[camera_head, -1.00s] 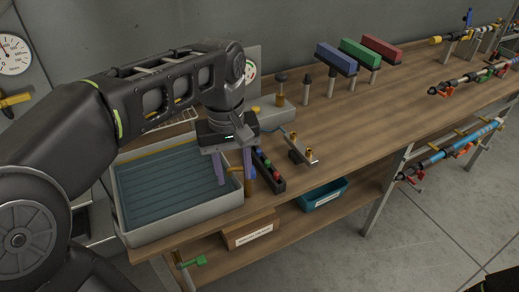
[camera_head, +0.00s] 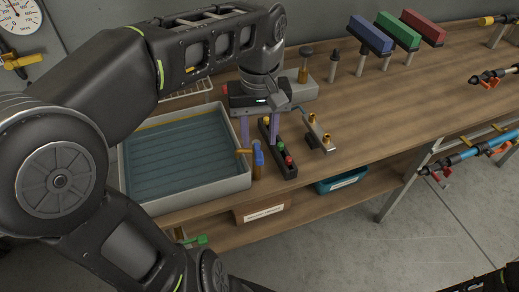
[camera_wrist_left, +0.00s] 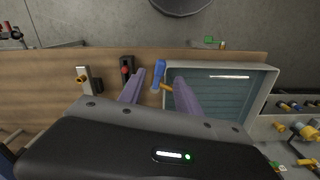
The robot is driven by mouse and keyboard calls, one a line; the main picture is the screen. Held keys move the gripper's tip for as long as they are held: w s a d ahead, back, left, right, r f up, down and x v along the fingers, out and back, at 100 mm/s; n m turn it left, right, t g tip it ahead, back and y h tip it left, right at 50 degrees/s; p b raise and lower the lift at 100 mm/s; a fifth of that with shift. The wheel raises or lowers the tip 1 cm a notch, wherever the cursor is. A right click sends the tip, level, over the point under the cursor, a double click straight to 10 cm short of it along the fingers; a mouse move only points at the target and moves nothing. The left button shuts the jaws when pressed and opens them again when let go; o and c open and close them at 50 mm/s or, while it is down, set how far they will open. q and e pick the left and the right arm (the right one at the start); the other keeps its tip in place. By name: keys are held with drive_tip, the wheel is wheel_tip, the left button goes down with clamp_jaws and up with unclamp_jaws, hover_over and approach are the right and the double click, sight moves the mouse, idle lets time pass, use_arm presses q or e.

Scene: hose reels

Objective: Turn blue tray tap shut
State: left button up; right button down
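The grey tray (camera_head: 243,183) with a teal inside stands at the left of the bench. Its tap, a brass pipe with a blue handle (camera_head: 258,154), is at the tray's right wall. In the left wrist view the blue handle (camera_wrist_left: 159,74) runs alongside the wall of the tray (camera_wrist_left: 270,80), roughly square to the brass pipe. My left gripper (camera_head: 259,131) is open, pointing down near the tap. In the left wrist view the handle shows between its spread purple fingers (camera_wrist_left: 160,80); I see no contact.
A black rack with coloured buttons (camera_head: 270,140) and a plate with brass fittings (camera_head: 319,134) stand close right of the tap. A cardboard box (camera_head: 262,210) and teal bin (camera_head: 342,182) sit on the lower shelf. A green lever (camera_head: 200,239) is below the tray.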

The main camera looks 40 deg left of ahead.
sight(259, 155)
use_arm(q)
wheel_tip(259, 155, down, 6)
drive_tip(key=shift+r, duration=0.1)
drive_tip(key=shift+c, duration=0.4)
clamp_jaws()
idle(0.3)
